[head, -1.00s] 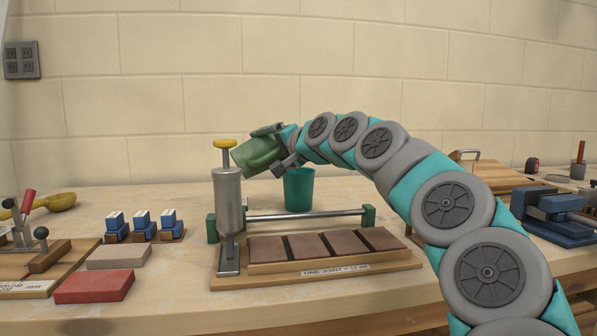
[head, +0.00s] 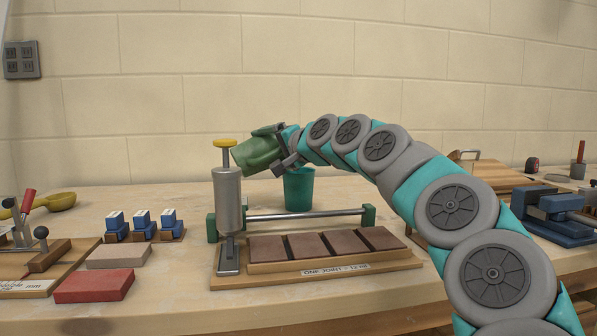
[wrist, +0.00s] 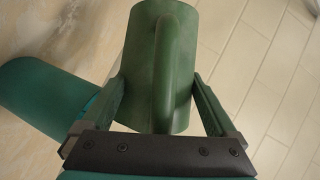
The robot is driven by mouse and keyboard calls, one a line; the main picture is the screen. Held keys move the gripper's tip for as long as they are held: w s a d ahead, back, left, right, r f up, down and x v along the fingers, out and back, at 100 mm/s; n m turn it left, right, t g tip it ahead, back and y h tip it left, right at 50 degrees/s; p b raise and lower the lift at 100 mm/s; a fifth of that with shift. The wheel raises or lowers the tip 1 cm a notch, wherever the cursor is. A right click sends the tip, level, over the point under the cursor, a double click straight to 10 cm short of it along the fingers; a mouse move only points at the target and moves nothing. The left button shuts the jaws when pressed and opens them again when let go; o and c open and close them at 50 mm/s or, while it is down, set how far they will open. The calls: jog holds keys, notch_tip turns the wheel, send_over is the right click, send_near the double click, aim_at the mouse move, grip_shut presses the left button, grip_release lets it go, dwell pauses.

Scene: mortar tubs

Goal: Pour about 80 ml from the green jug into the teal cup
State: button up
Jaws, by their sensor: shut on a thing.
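The green jug (head: 258,154) is held up in the air, strongly tilted, at the upper left of the teal cup (head: 299,190) in the head view. My gripper (head: 282,148) is shut on the jug. In the wrist view the jug (wrist: 143,55) and its handle sit between the two fingers of my gripper (wrist: 160,92). The teal cup stands upright on the bench, behind the metal rod; it also shows at the left of the wrist view (wrist: 45,95). The jug's contents and the cup's inside are hidden. No stream of liquid shows.
A grey cylinder with a yellow knob (head: 227,200) stands close in front of the jug. A wooden jig with brown tiles (head: 330,245) and a metal rod (head: 305,215) lies before the cup. Blue blocks (head: 142,226) stand left. Bench behind the cup is clear.

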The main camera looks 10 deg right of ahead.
dwell(0.3)
jog(key=shift+w+f+n, duration=0.1)
jog(key=shift+f+n, duration=0.2)
jog(key=shift+n, duration=0.2)
jog(key=shift+a+r+n+g+h, duration=0.1)
jog(key=shift+r+n+g+h, duration=0.2)
jog(key=shift+n+h, duration=0.5)
jog(key=shift+a+f+n, duration=0.15)
jog(key=shift+f+n, duration=0.25)
jog(key=shift+n, duration=0.2)
dwell(0.5)
